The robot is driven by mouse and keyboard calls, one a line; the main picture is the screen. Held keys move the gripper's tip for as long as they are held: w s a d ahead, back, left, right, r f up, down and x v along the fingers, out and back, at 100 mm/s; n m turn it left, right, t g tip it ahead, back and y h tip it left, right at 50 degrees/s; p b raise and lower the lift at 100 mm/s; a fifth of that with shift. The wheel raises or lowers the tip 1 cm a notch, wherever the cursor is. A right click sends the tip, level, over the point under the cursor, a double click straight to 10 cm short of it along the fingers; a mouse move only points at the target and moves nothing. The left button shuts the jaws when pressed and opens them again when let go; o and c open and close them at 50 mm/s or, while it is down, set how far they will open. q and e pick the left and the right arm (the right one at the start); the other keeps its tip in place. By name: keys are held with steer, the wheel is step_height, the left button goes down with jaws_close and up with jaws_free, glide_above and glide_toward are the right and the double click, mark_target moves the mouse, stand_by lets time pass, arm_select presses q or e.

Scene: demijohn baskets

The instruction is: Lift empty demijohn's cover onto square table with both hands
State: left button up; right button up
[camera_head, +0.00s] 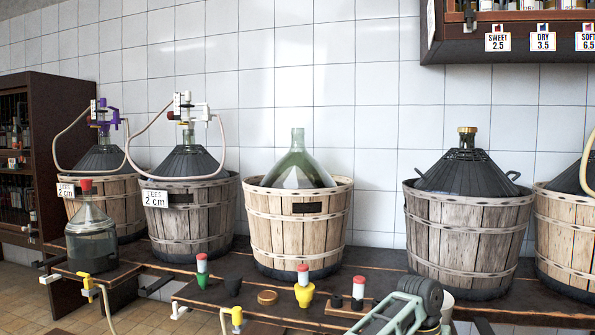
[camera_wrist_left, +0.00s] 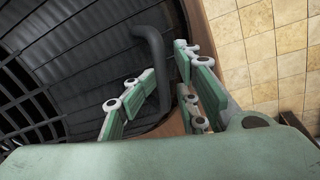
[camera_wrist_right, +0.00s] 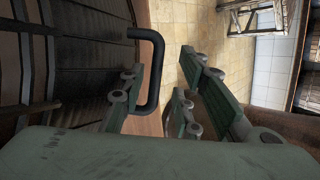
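A black ribbed cover (camera_wrist_left: 85,70) fills the left of the left wrist view and also shows in the right wrist view (camera_wrist_right: 85,70). A dark bent handle (camera_wrist_left: 150,50) on it lies between the spread fingers of my left gripper (camera_wrist_left: 166,62). A similar dark handle (camera_wrist_right: 156,65) lies between the spread fingers of my right gripper (camera_wrist_right: 161,62). Neither gripper visibly closes on its handle. Contact cannot be told. Neither gripper shows in the head view. There, a bare green demijohn (camera_head: 297,165) stands in a wooden basket (camera_head: 300,232).
Another handled black cover (camera_head: 467,172) tops a basket (camera_head: 465,245) right of the bare demijohn. Baskets stand on a dark bench (camera_head: 365,262) with small stoppers. A green device (camera_head: 400,312) stands in front. Tiled floor (camera_wrist_left: 262,45) lies beside my left gripper.

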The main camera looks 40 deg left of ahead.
arm_select(q)
steer(key=shift+a+r+p, duration=0.1)
steer(key=shift+r+p, duration=0.6)
steer(key=shift+p, duration=0.2)
arm_select(e)
steer(key=shift+d+r, duration=0.1)
steer(key=shift+r, duration=1.1)
steer(key=shift+f, duration=0.1)
arm_select(q)
steer(key=shift+f, duration=0.15)
steer(key=shift+x, duration=1.05)
arm_select(e)
steer(key=shift+r, duration=0.35)
arm_select(q)
steer(key=shift+p, duration=0.3)
